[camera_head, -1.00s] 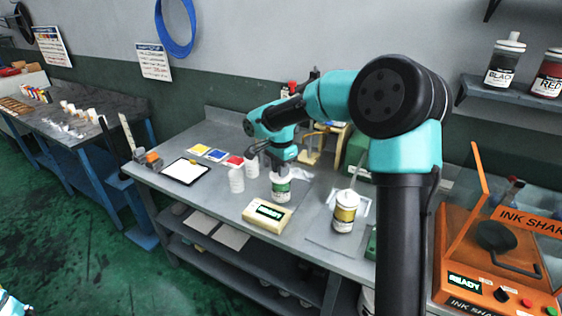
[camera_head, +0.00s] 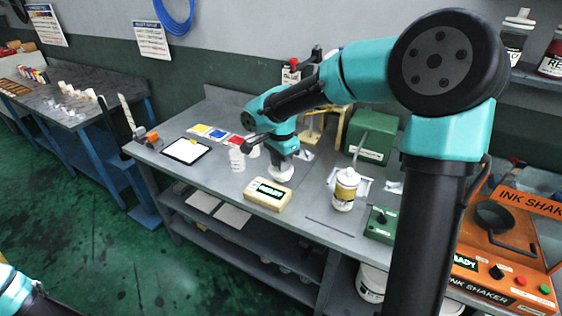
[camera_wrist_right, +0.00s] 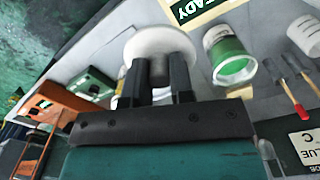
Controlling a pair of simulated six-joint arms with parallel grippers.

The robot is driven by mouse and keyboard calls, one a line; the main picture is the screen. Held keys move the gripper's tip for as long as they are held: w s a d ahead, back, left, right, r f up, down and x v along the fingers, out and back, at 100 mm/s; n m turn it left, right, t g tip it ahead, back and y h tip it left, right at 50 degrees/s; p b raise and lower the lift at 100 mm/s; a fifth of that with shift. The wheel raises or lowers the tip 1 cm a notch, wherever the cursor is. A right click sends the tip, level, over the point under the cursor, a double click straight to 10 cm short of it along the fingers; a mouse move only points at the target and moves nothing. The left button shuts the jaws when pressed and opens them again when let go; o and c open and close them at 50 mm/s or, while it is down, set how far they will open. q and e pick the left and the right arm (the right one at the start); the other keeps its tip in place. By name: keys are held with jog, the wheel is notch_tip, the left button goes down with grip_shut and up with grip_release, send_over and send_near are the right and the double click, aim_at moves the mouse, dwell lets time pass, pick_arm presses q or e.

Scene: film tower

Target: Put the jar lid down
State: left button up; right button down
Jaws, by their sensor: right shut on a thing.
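My right gripper (camera_wrist_right: 160,82) is shut on the white, round jar lid (camera_wrist_right: 158,43). In the head view the gripper (camera_head: 282,162) and the lid (camera_head: 281,173) are over the bench, just behind the cream block marked READY (camera_head: 268,193). An open jar with green ink (camera_wrist_right: 231,62) stands beside the lid in the wrist view, apart from it in the picture. I cannot make this jar out in the head view. The lid's height above the bench is hard to tell. My left gripper is out of view.
White containers (camera_head: 236,160) stand left of the gripper. A yellow-labelled jar (camera_head: 345,189) stands right, near a green machine (camera_head: 371,137). The orange ink shaker (camera_head: 510,235) is at far right. The front-left grey benchtop (camera_head: 214,176) is clear.

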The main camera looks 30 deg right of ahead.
jog(key=w+a+f+m, duration=0.4)
jog(key=a+f, duration=0.8)
jog(key=a, duration=0.1)
jog(key=shift+w+a+f+m, duration=0.15)
jog(key=shift+a+f+m, duration=0.15)
jog(key=shift+a+f, duration=0.1)
jog(key=shift+w, duration=0.1)
send_over(235, 186)
jog(key=shift+s+f, duration=0.25)
jog(key=shift+f, duration=0.45)
jog(key=shift+w, duration=0.1)
jog(key=shift+w+d, duration=0.1)
jog(key=shift+w, duration=0.2)
jog(key=shift+s+f, duration=0.1)
jog(key=shift+f, duration=1.7)
jog(key=shift+f, duration=0.1)
